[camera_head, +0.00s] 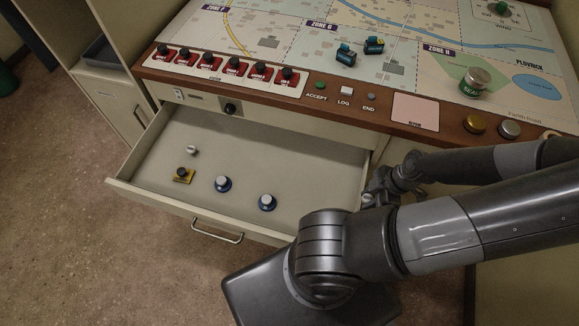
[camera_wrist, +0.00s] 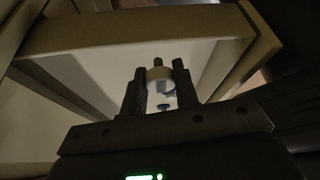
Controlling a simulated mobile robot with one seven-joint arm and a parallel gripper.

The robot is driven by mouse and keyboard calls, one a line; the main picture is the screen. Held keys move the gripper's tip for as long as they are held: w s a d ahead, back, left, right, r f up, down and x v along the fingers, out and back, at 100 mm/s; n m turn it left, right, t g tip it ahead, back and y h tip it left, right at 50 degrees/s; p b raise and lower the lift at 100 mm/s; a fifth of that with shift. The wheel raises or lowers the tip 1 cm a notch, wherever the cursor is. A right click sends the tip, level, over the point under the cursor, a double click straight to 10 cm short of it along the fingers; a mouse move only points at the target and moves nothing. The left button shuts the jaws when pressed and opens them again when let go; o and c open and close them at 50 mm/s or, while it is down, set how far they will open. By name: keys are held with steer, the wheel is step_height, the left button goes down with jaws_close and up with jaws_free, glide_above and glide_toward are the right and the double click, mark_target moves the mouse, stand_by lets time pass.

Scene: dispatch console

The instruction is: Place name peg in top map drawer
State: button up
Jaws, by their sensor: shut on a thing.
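In the wrist view my gripper (camera_wrist: 160,88) is shut on a pale, round, cylinder-like piece, the name peg (camera_wrist: 159,74), with a darker top. Fine lettering on it is too small to read. The wrist view shows the peg over the pale inside of a drawer, with a blue spot beyond it. In the head view the open top map drawer (camera_head: 150,145) is pulled out below the console. My arm reaches in from the right to the drawer's right end; my fingers and the held peg cannot be made out there.
The drawer's back and right floor is bare. Red switches (camera_head: 234,68), blue pieces (camera_head: 346,56) and a green-labelled can (camera_head: 475,83) are on the console.

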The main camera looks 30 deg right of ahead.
glide_above(325, 196)
steer(key=d, duration=0.1)
steer(key=shift+s+d+f, duration=0.1)
steer(key=shift+s+f, duration=0.1)
steer(key=shift+f, duration=1.55)
steer(key=shift+s+f, duration=0.15)
steer(key=shift+f, duration=3.6)
steer(key=shift+f, duration=0.15)
steer(key=o, duration=0.9)
steer(key=shift+o, duration=0.2)
steer(key=v, duration=1.2)
